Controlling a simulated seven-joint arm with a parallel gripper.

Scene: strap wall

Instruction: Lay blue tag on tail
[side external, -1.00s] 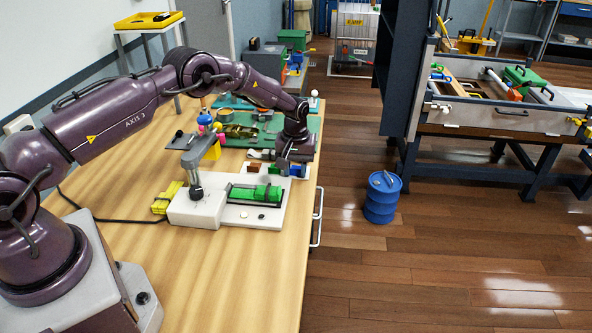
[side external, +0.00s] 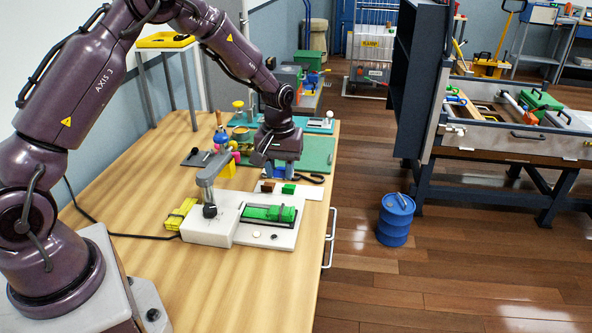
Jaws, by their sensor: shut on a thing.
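My gripper (side external: 279,166) points down above the far side of the white tray. It is shut, and blue shows at its fingertips, which I take for the blue tag (side external: 290,172); the fingers partly hide it. It appears to be just above the tray. A green block with a dark strap (side external: 268,213) lies in the white fixture nearer the camera. A dark curved strip (side external: 313,178) lies right of my gripper. I cannot tell which strap end is the tail.
The white tray (side external: 310,193) holds a brown piece (side external: 267,187) and a green piece (side external: 289,189). The fixture has a grey upright arm (side external: 208,190). A yellow block (side external: 180,213) sits left of it. A green mat (side external: 318,152) lies behind. The front table is clear.

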